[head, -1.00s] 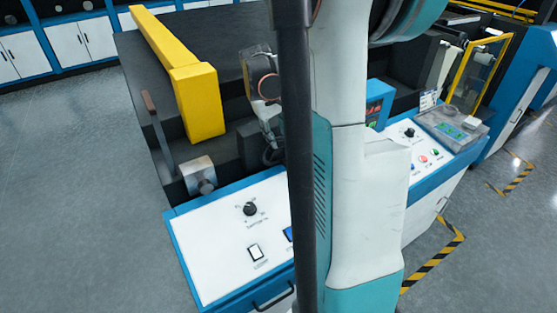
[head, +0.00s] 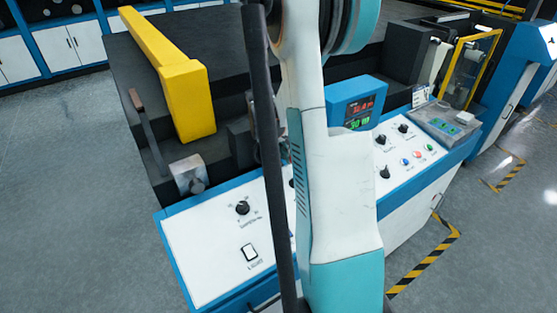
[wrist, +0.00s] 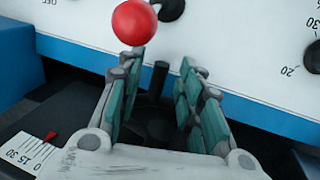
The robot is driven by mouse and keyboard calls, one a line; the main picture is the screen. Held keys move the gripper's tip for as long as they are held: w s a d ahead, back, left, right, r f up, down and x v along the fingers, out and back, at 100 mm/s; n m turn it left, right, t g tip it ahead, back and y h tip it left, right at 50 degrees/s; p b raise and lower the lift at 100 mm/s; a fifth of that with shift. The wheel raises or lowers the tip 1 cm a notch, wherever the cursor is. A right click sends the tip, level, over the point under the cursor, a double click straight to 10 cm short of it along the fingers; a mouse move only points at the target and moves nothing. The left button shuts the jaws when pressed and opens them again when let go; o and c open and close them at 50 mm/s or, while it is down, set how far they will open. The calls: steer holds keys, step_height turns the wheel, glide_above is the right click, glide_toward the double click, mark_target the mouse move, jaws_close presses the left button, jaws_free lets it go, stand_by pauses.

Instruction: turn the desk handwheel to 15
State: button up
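In the wrist view, my gripper (wrist: 156,100) is open, with teal-padded fingers apart on both sides. Between and behind them is a dark round part (wrist: 155,122) with a short black post (wrist: 160,75) standing up; it looks like the handwheel, but the fingers cover much of it. I cannot tell whether the fingers touch it. A white scale (wrist: 30,153) with numbers including 30, 15 and 0 lies at lower left, with a red pointer (wrist: 50,136) at its edge. The exact reading is unclear. In the head view, my arm hides the handwheel and gripper.
A red ball knob (wrist: 134,22) stands just beyond the left finger. A white control panel (head: 215,255) with black knobs (head: 242,208) lies in front. A yellow beam (head: 185,95) and a digital display (head: 358,105) flank my arm. The grey floor is open at left.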

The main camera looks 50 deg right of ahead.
jaws_close()
steer(key=shift+a+f+t+y+b, duration=0.2)
steer(key=shift+t+y+b, duration=0.25)
steer(key=shift+y, duration=0.75)
steer(key=shift+w+a+t+y+b, duration=0.15)
steer(key=shift+a+t+y+b, duration=0.2)
steer(key=shift+y, duration=0.65)
jaws_free()
